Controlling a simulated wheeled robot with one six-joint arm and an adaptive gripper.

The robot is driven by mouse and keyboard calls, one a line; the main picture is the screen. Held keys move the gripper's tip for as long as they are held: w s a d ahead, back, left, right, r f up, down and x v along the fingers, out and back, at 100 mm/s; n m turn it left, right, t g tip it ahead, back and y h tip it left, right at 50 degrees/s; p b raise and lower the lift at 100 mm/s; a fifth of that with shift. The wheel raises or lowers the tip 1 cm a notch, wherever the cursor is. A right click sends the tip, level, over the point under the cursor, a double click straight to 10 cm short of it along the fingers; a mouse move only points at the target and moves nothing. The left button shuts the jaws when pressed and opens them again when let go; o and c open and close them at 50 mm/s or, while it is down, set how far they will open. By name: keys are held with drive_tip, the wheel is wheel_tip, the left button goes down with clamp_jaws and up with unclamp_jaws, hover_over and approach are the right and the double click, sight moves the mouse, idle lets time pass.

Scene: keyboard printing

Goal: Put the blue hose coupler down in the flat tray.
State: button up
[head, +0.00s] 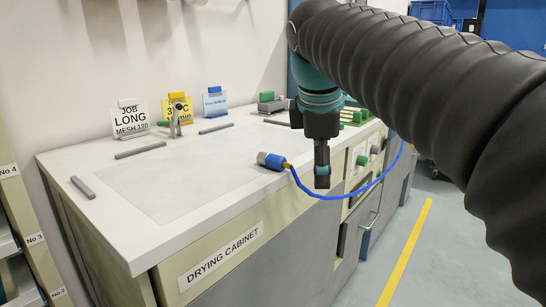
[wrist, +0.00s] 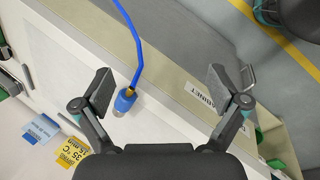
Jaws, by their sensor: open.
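The blue hose coupler (head: 272,160) lies on the white top of the drying cabinet near its front edge. It has a pale end and a brass-coloured fitting joined to a blue hose (head: 335,196). My gripper (head: 322,176) hangs just right of it in the head view, out past the cabinet's front edge. In the wrist view my gripper (wrist: 158,88) is open and empty, fingers wide apart. There the coupler (wrist: 124,101) shows between the fingers, closer to the left one and apart from both. I cannot make out a flat tray for certain; a flat grey panel (head: 165,180) covers much of the top.
Small grey bars (head: 140,150) lie around the panel. Sign cards (head: 130,118) and a small upright stand (head: 175,120) are at the back. Knobs and a handle (head: 370,222) protrude from the cabinet fronts. The hose loops right, past my gripper. The floor (head: 460,240) at right is clear.

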drive_tip(key=w+a+r+n+p, duration=0.1)
drive_tip(key=w+a+r+n, duration=0.4)
drive_tip(key=a+r+n, duration=0.1)
drive_tip(key=n+h, duration=0.1)
drive_tip(key=n, duration=0.5)
approach(271, 161)
drive_tip(key=shift+g, duration=0.4)
drive_tip(key=shift+w+d+f+p, duration=0.15)
drive_tip(key=shift+w+d+f, duration=0.2)
drive_tip(key=shift+w+f, duration=0.8)
drive_tip(key=shift+w+d+f+p, duration=0.15)
drive_tip(key=shift+w+d+f, duration=0.35)
drive_tip(key=shift+f, duration=1.1)
drive_tip(key=shift+w+d+f+p, duration=0.2)
drive_tip(key=shift+w+f, duration=0.85)
drive_tip(key=shift+f, duration=0.35)
drive_tip(key=c, duration=1.4)
drive_tip(key=shift+o, duration=0.2)
drive_tip(key=shift+r, duration=0.15)
